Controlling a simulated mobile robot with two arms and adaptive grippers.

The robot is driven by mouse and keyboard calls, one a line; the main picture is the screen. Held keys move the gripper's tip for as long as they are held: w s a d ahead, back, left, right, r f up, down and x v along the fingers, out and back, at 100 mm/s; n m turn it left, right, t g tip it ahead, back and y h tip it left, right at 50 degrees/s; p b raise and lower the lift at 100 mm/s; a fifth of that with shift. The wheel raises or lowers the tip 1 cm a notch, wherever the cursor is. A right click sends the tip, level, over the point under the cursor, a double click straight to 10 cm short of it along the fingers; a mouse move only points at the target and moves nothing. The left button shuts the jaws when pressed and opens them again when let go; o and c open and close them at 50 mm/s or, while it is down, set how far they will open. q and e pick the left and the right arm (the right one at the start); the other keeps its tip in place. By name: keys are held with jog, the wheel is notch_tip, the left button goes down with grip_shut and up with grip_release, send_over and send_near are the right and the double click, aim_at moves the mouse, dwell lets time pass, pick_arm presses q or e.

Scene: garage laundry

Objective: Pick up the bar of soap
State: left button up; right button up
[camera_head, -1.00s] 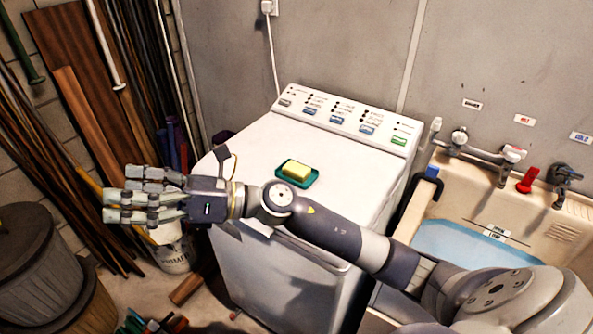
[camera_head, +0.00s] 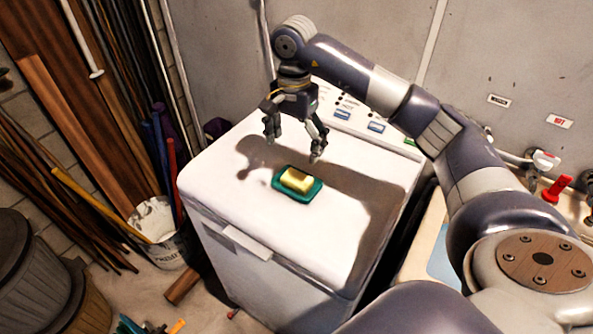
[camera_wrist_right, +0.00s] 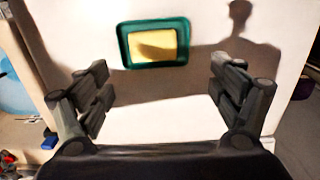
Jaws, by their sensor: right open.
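The bar of soap (camera_head: 297,180) is a yellow block lying in a green soap dish (camera_head: 279,187) on top of the white washing machine (camera_head: 235,160). My right gripper (camera_head: 294,146) is above the machine, behind and over the soap, fingers pointing down, open and empty. In the right wrist view the soap (camera_wrist_right: 153,45) sits in the dish (camera_wrist_right: 125,50), ahead of and between the two spread fingers (camera_wrist_right: 160,92), not touched by them. A shadow falls across part of the soap there. My left gripper is not in view.
The machine's control panel (camera_head: 375,127) stands at its back edge, near my right arm. A utility sink (camera_head: 424,235) with taps is to the right. A bucket (camera_head: 158,240), wooden planks and poles stand at the left. The machine top around the dish is clear.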

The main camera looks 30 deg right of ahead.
send_over(298, 176)
jog(key=f, duration=0.2)
jog(key=f+p, duration=0.1)
jog(key=f, duration=0.1)
jog(key=shift+a, duration=0.4)
jog(key=shift+w+d+f, duration=0.1)
jog(key=shift+w+f, duration=0.05)
jog(key=shift+f, duration=0.15)
jog(key=f, duration=0.1)
jog(key=f+p, duration=0.2)
jog(key=f, duration=0.1)
jog(key=shift+s+d, duration=0.2)
jog(key=shift+d, duration=0.1)
jog(key=shift+f+p, duration=0.3)
jog(key=shift+f, duration=0.05)
jog(key=shift+w+f, duration=0.1)
jog(key=shift+f, duration=0.05)
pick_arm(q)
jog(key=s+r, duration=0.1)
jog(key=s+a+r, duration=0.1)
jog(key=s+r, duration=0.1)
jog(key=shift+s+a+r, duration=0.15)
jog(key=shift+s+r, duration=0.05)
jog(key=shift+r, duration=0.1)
pick_arm(e)
jog(key=c, duration=1.2)
